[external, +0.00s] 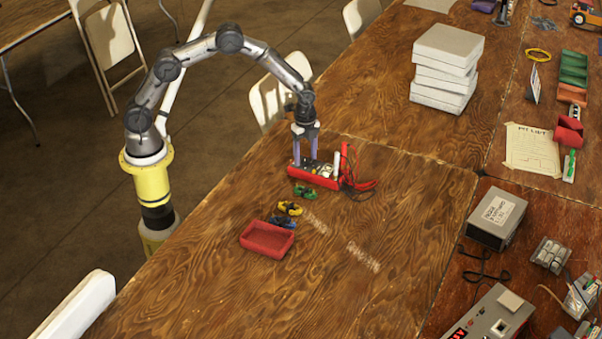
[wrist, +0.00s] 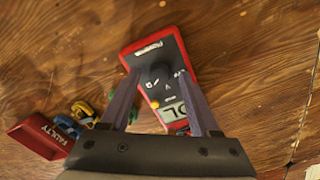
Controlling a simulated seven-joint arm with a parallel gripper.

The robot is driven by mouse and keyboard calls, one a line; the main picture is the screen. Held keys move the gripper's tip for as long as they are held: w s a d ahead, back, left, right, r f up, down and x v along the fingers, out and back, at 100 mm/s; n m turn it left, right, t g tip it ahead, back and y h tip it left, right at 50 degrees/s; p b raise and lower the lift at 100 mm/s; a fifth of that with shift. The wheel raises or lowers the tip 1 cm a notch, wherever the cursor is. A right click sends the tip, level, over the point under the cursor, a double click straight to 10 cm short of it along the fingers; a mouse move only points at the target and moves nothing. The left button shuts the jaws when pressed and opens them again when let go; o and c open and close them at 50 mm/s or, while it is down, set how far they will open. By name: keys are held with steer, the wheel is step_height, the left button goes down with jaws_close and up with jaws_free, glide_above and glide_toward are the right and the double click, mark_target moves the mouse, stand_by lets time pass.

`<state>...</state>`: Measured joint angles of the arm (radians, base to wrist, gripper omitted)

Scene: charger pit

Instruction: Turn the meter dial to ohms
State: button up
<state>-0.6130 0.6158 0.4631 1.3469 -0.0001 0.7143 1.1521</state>
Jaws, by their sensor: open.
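The red meter (external: 312,181) lies on the wooden table below my gripper (external: 305,163). In the wrist view the meter (wrist: 129,62) shows a red rim, a black face, a yellow button and a grey display (wrist: 172,113) that seems to read "OL". The dark dial (wrist: 155,76) is on the black face; its setting is too dim to tell. My gripper (wrist: 158,75) is open, its two fingers apart on either side of the dial as seen from the wrist. I cannot tell whether the fingertips touch the meter.
Red leads (external: 357,183) lie at the meter's right. Small green (external: 305,191), yellow (external: 290,208) and blue pieces and a red bin (external: 267,240), marked "FAULTY" in the wrist view, sit nearer the front. A stack of pale boxes (external: 446,65) stands behind. The table's middle right is clear.

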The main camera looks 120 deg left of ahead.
mark_target(305, 159)
step_height(305, 159, up, 14)
stand_by(0.6)
steer(key=shift+f, duration=0.1)
